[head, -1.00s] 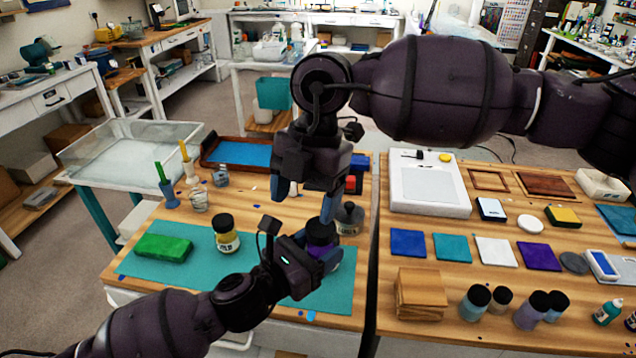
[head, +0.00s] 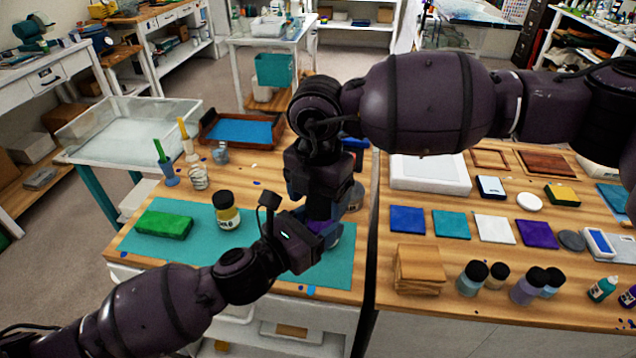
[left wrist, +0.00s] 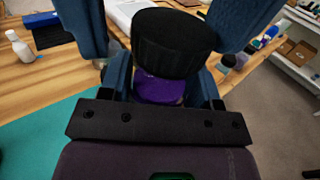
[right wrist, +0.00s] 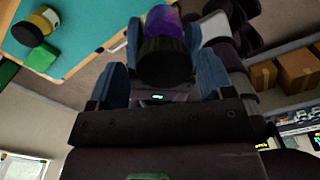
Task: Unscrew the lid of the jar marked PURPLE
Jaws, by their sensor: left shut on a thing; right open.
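The jar with a purple label (head: 322,228) and a ribbed black lid (left wrist: 172,42) stands upright near the teal mat's right edge. The lid is on the jar. My left gripper (head: 312,240) is shut on the jar's body from the side. My right gripper (head: 322,200) points down from above and hides the lid in the head view. In the right wrist view its open fingers stand either side of the lid (right wrist: 165,60), with gaps visible. The label's lettering cannot be read.
A yellow-labelled jar (head: 228,216) and a green block (head: 164,224) sit on the teal mat (head: 190,254) to the left. A dark-topped container (head: 355,194) stands close behind my right gripper. The right table holds coloured tiles, a wood stack (head: 418,270) and several bottles.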

